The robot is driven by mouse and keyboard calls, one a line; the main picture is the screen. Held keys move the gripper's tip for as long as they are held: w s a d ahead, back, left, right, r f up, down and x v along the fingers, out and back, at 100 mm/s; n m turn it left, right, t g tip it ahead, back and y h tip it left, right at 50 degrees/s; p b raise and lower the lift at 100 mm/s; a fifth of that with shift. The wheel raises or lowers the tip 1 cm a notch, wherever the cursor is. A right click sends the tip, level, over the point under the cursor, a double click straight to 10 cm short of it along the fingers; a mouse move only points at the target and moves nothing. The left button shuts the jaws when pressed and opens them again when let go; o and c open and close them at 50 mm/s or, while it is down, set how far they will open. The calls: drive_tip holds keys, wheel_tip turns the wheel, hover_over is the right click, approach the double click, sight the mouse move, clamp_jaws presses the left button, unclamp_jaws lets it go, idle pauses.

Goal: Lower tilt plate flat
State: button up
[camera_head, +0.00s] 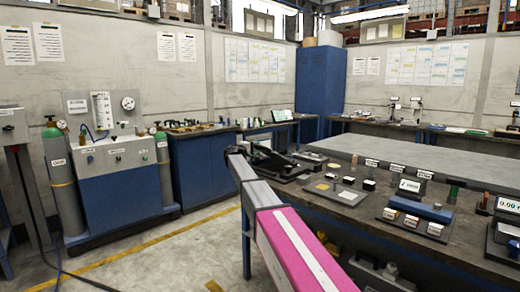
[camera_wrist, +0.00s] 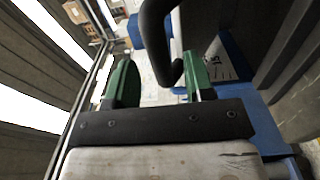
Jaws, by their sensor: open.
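In the wrist view my gripper (camera_wrist: 158,62) has two green fingers spread apart on a dark crossbar. A dark curved bar (camera_wrist: 154,45) comes down from the top and hooks upward between the fingers. I see no clear contact between the bar and either finger. Which part of the device it belongs to I cannot tell. In the head view a dark device (camera_head: 272,165) stands on the near left of the workbench, beside the end of my arm. My arm hides part of it. A tilt plate is not clearly distinguishable.
A grey tabletop (camera_head: 400,155) lies behind. Gas bottles and a blue cabinet unit (camera_head: 115,195) stand at left. Floor between is open.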

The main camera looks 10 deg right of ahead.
sight(260, 148)
drive_tip(key=shift+x, duration=1.65)
clamp_jaws()
drive_tip(key=shift+f, duration=0.1)
drive_tip(key=shift+f, duration=0.1)
drive_tip(key=shift+s+a+f, duration=0.3)
drive_tip(key=shift+f, duration=0.25)
drive_tip(key=f, duration=0.3)
drive_tip(key=s+a+f, duration=0.1)
drive_tip(key=f, duration=0.2)
drive_tip(key=a+f, duration=0.1)
drive_tip(key=f, duration=0.3)
drive_tip(key=shift+s+a, duration=0.1)
drive_tip(key=shift+s, duration=0.15)
drive_tip(key=shift+f, duration=1)
